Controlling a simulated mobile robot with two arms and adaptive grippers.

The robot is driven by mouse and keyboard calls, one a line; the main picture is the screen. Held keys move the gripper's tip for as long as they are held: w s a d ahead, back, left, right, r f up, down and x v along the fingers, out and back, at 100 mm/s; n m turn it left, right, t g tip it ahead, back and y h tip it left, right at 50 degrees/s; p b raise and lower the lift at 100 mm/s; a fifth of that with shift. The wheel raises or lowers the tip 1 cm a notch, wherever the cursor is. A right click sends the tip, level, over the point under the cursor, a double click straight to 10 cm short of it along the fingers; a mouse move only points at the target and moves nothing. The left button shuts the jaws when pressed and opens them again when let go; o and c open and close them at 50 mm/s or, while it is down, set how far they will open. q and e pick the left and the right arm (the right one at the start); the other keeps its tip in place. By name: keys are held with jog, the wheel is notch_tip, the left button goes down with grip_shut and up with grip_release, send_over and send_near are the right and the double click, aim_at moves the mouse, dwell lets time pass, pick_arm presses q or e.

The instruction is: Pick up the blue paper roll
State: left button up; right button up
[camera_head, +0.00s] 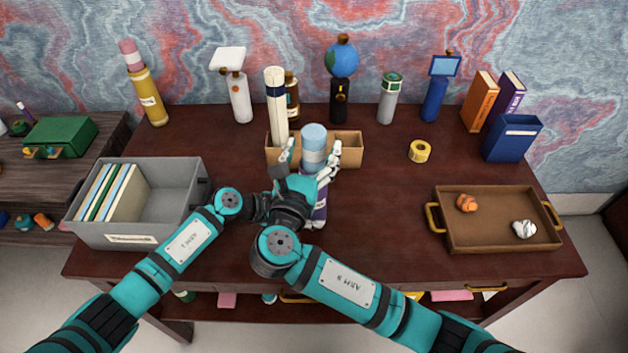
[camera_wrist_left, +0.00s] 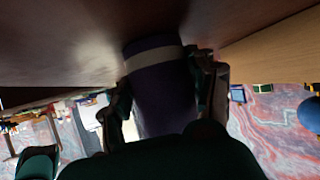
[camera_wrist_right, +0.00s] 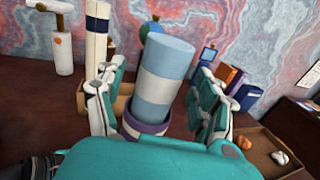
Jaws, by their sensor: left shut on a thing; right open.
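The blue paper roll (camera_head: 313,140) is a light blue cylinder with a pale band. It also shows in the right wrist view (camera_wrist_right: 164,72), rising from the purple rim of a holder (camera_wrist_right: 147,127). My right gripper (camera_head: 312,160) is open, with its fingers on either side of the roll; the right wrist view shows gaps beside it. My left gripper (camera_wrist_left: 165,85) is shut on the dark purple cylindrical holder (camera_wrist_left: 158,75), which has a white band. In the head view the holder (camera_head: 321,205) is partly hidden by my right gripper, and the left fingers are mostly hidden.
A wooden tray (camera_head: 352,148) stands behind, with a tall white roll (camera_head: 276,105) at its left. A grey bin (camera_head: 185,195) with folders is left. A brown tray (camera_head: 500,240) is right. Yellow tape (camera_head: 420,151) lies behind it; desk between is clear.

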jog(key=shift+x, duration=0.85)
jog(key=shift+c, duration=0.4)
grip_shut()
